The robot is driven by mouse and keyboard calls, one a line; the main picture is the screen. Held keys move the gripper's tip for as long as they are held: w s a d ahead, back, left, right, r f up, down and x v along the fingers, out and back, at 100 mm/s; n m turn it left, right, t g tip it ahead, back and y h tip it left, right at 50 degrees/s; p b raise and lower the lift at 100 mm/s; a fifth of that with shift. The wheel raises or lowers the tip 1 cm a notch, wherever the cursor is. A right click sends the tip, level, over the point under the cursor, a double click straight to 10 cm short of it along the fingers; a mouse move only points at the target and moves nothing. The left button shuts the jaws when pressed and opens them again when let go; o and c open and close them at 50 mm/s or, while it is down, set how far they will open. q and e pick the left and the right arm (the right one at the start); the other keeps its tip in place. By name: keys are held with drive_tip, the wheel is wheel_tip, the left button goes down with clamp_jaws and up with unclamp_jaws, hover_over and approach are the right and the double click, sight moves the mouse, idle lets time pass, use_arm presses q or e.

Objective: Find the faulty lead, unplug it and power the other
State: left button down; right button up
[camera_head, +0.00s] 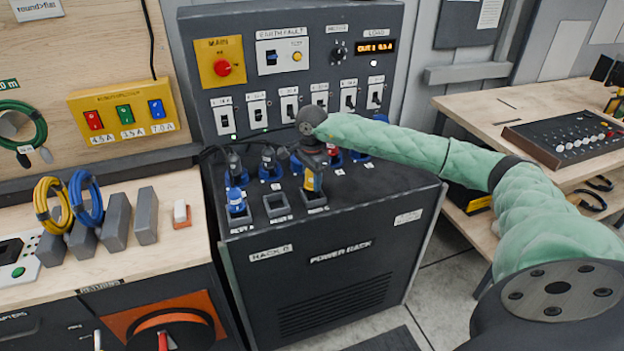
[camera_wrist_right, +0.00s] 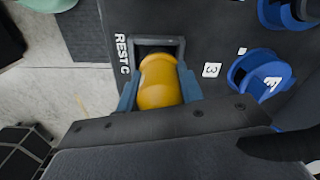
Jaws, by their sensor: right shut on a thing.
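My right gripper (camera_head: 312,165) is shut on a yellow plug (camera_head: 309,182) at the rest slot labelled REST C (camera_head: 314,200) on the power rack's top. In the right wrist view, the yellow plug (camera_wrist_right: 158,85) sits between my blue fingertips, with its far end at the REST C frame (camera_wrist_right: 160,42); how deep it sits is hidden. A blue plug (camera_head: 237,198) stands in the left rest slot. The middle rest slot (camera_head: 277,206) looks empty. Blue-ringed sockets (camera_head: 269,170) line the row behind, several with dark plugs. My left gripper is not in view.
The upright panel (camera_head: 250,80) carries a row of switches, an earth-fault box (camera_head: 284,55), a red main button (camera_head: 223,68) and an orange load display (camera_head: 376,47). Coiled leads (camera_head: 85,200) and grey blocks stand on the left bench. My right forearm crosses the rack's right side.

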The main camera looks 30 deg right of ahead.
drive_tip(key=shift+f+b, duration=0.45)
drive_tip(key=shift+f, duration=0.05)
idle(0.3)
drive_tip(key=o, duration=1.1)
drive_tip(key=shift+o, duration=0.2)
drive_tip(key=shift+r, duration=0.1)
